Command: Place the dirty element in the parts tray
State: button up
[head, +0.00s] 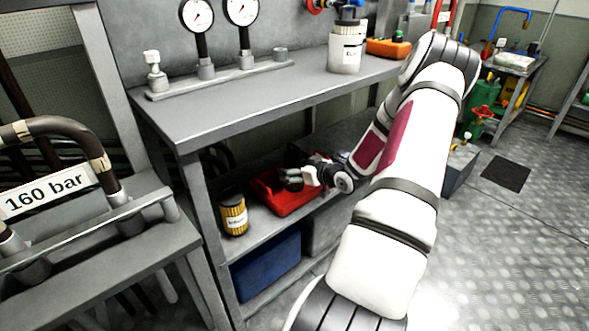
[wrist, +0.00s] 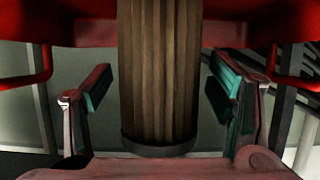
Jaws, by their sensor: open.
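A brown pleated filter element (wrist: 160,75) with a dark end cap stands between the open fingers of my gripper (wrist: 160,92) in the wrist view. There is a gap between it and each finger, and its far end is out of frame. The red parts tray (head: 265,197) is on the shelf under the bench; its red body also shows behind the element in the wrist view (wrist: 65,25). In the head view my gripper (head: 292,179) is low over the tray. I cannot make out the element there, or whether it rests on the tray floor.
A yellow-and-black labelled cylinder (head: 234,215) stands on the shelf left of the tray. A blue bin (head: 266,268) is below. The bench top (head: 250,100) overhangs the shelf, with gauges (head: 197,16) and a white container (head: 346,48) on it.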

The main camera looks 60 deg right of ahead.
jog(key=p+v, duration=0.3)
jog(key=v, duration=0.8)
jog(key=shift+s, duration=0.25)
jog(key=shift+a, duration=0.1)
